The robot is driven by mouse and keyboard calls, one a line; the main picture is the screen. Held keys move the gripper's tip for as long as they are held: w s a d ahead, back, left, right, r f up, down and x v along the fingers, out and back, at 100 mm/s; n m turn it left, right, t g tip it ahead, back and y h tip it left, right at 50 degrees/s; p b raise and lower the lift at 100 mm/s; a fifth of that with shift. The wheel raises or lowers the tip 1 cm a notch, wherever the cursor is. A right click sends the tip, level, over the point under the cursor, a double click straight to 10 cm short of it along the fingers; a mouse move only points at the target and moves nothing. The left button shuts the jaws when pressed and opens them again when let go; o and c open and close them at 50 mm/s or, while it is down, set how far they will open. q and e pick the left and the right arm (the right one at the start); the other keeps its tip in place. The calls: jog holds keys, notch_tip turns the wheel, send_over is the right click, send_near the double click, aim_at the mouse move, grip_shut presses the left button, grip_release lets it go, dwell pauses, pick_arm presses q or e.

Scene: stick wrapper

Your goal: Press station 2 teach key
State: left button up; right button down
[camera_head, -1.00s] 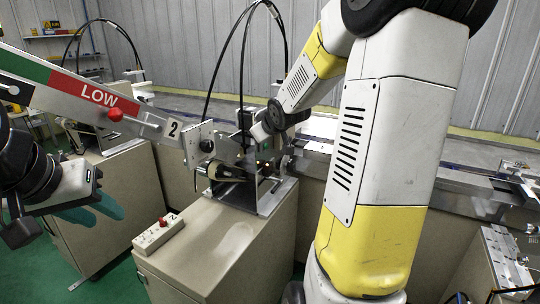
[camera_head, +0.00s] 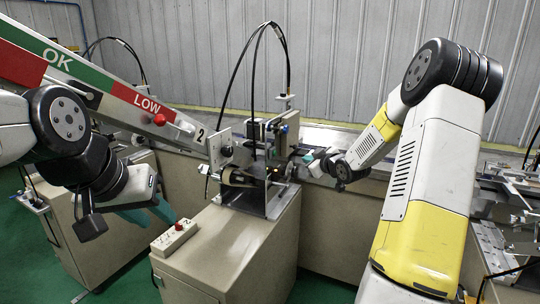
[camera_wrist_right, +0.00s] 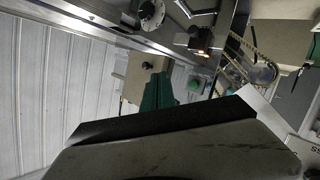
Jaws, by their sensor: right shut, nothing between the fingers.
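Station 2 is the wrapper machine (camera_head: 262,165) on a beige cabinet, below the sloping chute marked "LOW" and "2" (camera_head: 199,134). I cannot make out which small part on it is the teach key. A small blue-topped unit (camera_head: 284,129) sits on the machine's upper right. My right gripper (camera_head: 311,157) is just right of the machine, shut and empty. Its green fingertips also show in the right wrist view (camera_wrist_right: 158,92), and contact cannot be judged. My left gripper (camera_head: 152,211), with teal fingers, hangs left of the cabinet; its opening is unclear.
A white button box (camera_head: 174,237) with a red button and a "2" lies on the cabinet top (camera_head: 235,235). A red knob (camera_head: 160,119) sticks out from the chute. Black hoses arch above the machine. A long conveyor (camera_head: 330,138) runs behind, with another station at the left.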

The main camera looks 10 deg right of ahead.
jog(key=w+a, duration=0.5)
jog(key=a, duration=0.2)
jog(key=shift+a, duration=0.15)
dwell(2.1)
jog(key=shift+w+a, duration=0.2)
jog(key=shift+a, duration=0.15)
jog(key=shift+w+a, duration=0.3)
jog(key=shift+a, duration=0.1)
dwell(0.6)
dwell(0.4)
jog(key=shift+s+d, duration=0.55)
jog(key=shift+d, duration=0.15)
jog(key=shift+s+d, duration=0.7)
jog(key=shift+d, duration=0.35)
jog(key=shift+s+d, duration=0.7)
jog(key=shift+d, duration=0.35)
